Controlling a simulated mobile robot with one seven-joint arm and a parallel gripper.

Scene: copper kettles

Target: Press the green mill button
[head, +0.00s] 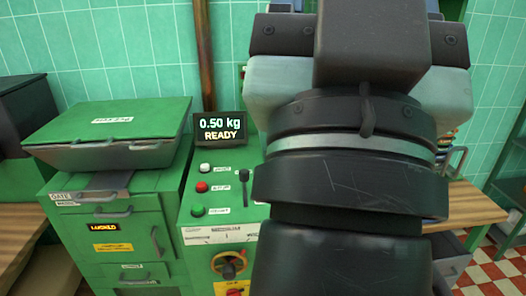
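The green button (198,210) is the lowest of three round buttons on the sloped top of a green control panel (225,192), left of my arm. It stands beside a small white label whose text is too small to read. A red button (202,187) and a white button (205,168) sit above it. My gripper (370,45) is large in the right half, seen from behind and apart from the green button in the picture. Its fingertips are hidden, so its opening does not show.
A black lever (244,175) rises from the panel right of the buttons. A rotary knob (229,265) is on the front below. A green lidded box (112,130) sits atop a green cabinet (105,250) at left. Wooden surfaces flank the machine; my arm hides much at right.

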